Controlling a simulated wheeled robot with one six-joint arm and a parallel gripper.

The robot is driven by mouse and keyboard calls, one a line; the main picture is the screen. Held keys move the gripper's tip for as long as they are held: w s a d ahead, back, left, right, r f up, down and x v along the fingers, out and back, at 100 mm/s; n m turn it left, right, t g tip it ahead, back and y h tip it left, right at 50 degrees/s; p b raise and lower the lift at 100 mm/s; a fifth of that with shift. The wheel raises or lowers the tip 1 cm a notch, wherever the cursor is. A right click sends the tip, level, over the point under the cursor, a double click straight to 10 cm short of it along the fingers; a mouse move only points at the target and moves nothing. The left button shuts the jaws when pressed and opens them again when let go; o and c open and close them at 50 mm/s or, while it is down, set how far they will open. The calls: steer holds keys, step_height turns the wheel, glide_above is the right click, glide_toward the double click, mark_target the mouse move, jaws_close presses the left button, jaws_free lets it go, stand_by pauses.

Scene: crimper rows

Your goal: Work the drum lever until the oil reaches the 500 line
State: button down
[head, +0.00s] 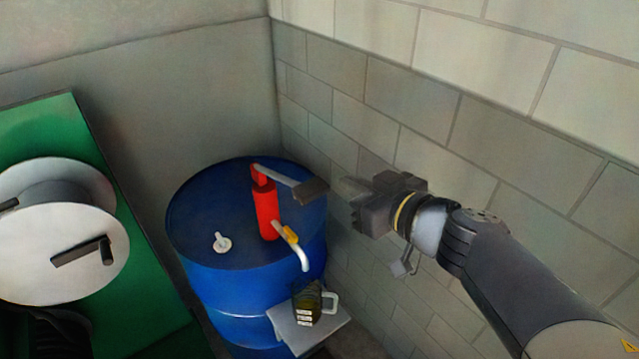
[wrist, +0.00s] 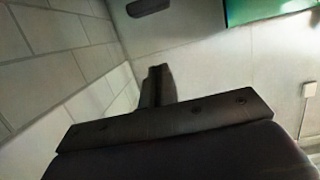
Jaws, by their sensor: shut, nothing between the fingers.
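A red hand pump (head: 267,212) stands upright on a blue drum (head: 222,250). Its grey lever (head: 280,176) slants slightly down to the right and ends in a dark grip (head: 311,190). The pump's white spout (head: 297,250) curves down above a clear jug (head: 314,287) with a white handle. Dark oil shows in the jug, but I cannot read its level or the 500 line. My gripper (head: 340,187) is shut and empty, just right of the lever grip and seemingly apart from it. The closed fingers (wrist: 158,85) also show in the wrist view.
The jug stands on a small grey shelf (head: 338,321) at the drum's front. A white cap (head: 221,242) sits on the drum top. A white reel (head: 70,255) on a green panel (head: 50,125) stands at the left. A block wall (head: 450,100) runs close behind my arm.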

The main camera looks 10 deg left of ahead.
glide_above(320, 186)
steer(key=s, duration=0.2)
step_height(320, 186, down, 2)
steer(key=f, duration=0.1)
steer(key=shift+d+f+b, duration=0.2)
steer(key=shift+f+b, duration=0.65)
steer(key=shift+f, duration=0.2)
steer(key=shift+s+f, duration=0.1)
steer(key=shift+f, duration=0.55)
